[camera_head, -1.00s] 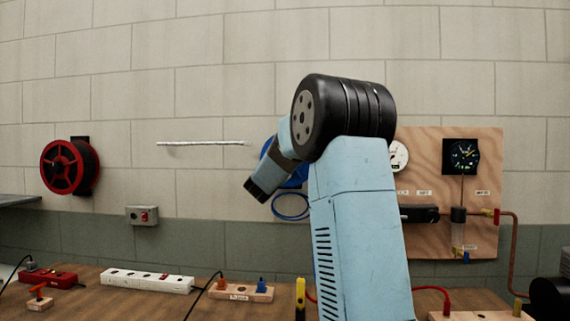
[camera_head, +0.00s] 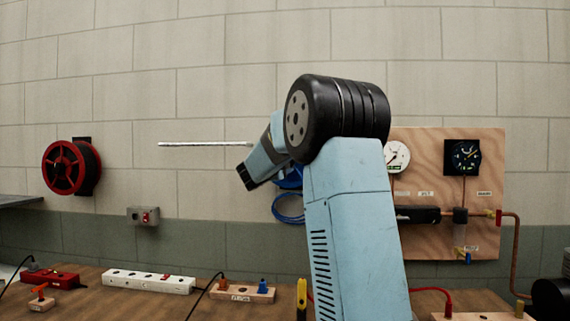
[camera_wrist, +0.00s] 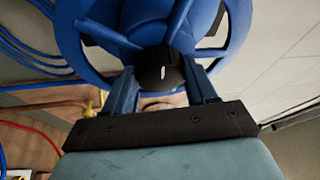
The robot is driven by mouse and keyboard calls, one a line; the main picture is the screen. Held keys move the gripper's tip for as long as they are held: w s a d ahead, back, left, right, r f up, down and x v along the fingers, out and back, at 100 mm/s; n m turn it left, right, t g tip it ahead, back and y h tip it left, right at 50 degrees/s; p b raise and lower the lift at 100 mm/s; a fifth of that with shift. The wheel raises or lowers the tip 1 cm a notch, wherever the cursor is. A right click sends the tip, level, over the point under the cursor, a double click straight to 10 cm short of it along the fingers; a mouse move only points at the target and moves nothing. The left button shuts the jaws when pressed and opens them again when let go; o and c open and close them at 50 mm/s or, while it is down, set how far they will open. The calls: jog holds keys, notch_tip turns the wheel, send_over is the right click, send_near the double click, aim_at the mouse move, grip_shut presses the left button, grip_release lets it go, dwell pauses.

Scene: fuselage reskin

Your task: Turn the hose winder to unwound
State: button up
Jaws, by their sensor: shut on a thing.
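The blue hose winder (camera_wrist: 205,20) fills the top of the wrist view, with blue spokes and a black knob (camera_wrist: 158,72) at its hub. The knob has a white mark. My gripper (camera_wrist: 163,82) is shut on the knob, one finger on each side. In the head view only a sliver of the blue winder (camera_head: 290,178) shows beside my arm, with loops of blue hose (camera_head: 289,208) hanging below. My gripper is hidden behind my arm there.
A red reel (camera_head: 70,167) hangs on the wall at left, with a grey switch box (camera_head: 143,215) nearby. A wooden gauge panel (camera_head: 440,145) with pipes is at right. Power strips (camera_head: 148,281) and cables lie along the bench.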

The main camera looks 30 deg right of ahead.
jog(key=shift+f, duration=0.2)
jog(key=o, duration=0.8)
jog(key=shift+d, duration=0.1)
jog(key=shift+o, duration=1.3)
jog(key=shift+r, duration=0.1)
jog(key=v, duration=1.4)
jog(key=shift+w, duration=0.15)
